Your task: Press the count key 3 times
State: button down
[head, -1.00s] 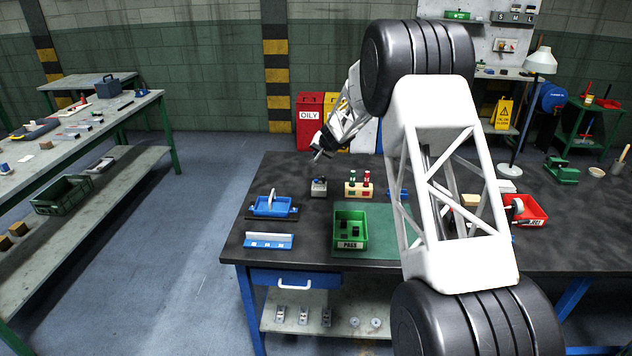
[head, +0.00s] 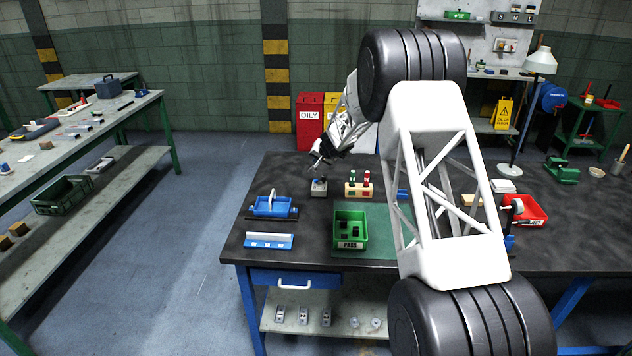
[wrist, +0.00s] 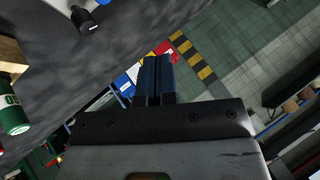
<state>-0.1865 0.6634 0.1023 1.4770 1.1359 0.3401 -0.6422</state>
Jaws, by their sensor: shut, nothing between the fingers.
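A small grey device (head: 319,187) with a dark top stands on the dark bench, left of the wooden block; I take it for the counter, but its key is too small to make out. In the wrist view, a black knob (wrist: 84,21) on a pale part shows at the top edge, probably the same device. My gripper (head: 317,166) is just above and behind the device in the head view, apart from it in the picture. Its dark fingers (wrist: 153,80) are together and empty in the wrist view.
A wooden block (head: 358,190) with red and green pegs stands close right of the device. A blue fixture (head: 272,208) is at its left, a green PASS bin (head: 350,230) in front. A red bin (head: 530,208) stands farther right.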

aim_at(317, 180)
jog(key=shift+f, duration=2.95)
jog(key=shift+f, duration=0.9)
dwell(1.1)
jog(key=shift+r, duration=0.85)
jog(key=shift+r, duration=0.2)
jog(key=shift+r, duration=2.35)
